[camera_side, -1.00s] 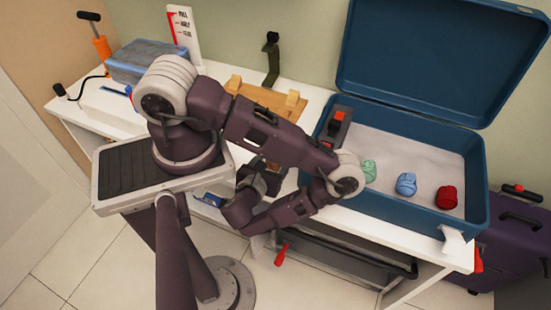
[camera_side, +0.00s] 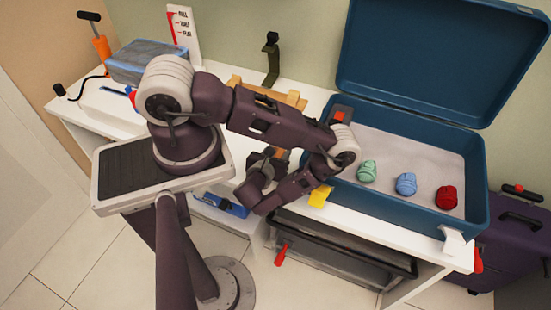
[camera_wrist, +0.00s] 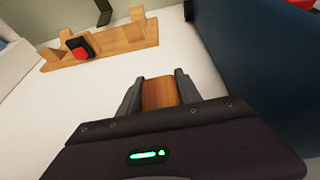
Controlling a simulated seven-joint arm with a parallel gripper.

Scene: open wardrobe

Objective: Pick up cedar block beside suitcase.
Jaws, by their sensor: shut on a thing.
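The cedar block (camera_wrist: 160,93) is a reddish-brown wooden piece. In the wrist view it sits between the two dark fingers of my gripper (camera_wrist: 158,84), which is shut on it. In the side view a small brown part of the block (camera_side: 283,155) shows beside my gripper (camera_side: 270,160), left of the suitcase. The open blue suitcase (camera_side: 410,210) lies on the white bench, and its dark side wall (camera_wrist: 250,70) is right of my gripper in the wrist view. I cannot tell how far the block is above the bench.
A wooden rack (camera_wrist: 110,43) with a black and red item (camera_wrist: 78,47) stands behind. Rolled green (camera_side: 366,171), blue (camera_side: 406,184) and red (camera_side: 447,197) items lie in the suitcase. A yellow tag (camera_side: 320,196) is at the suitcase's front left. White bench surface (camera_wrist: 55,95) is clear at left.

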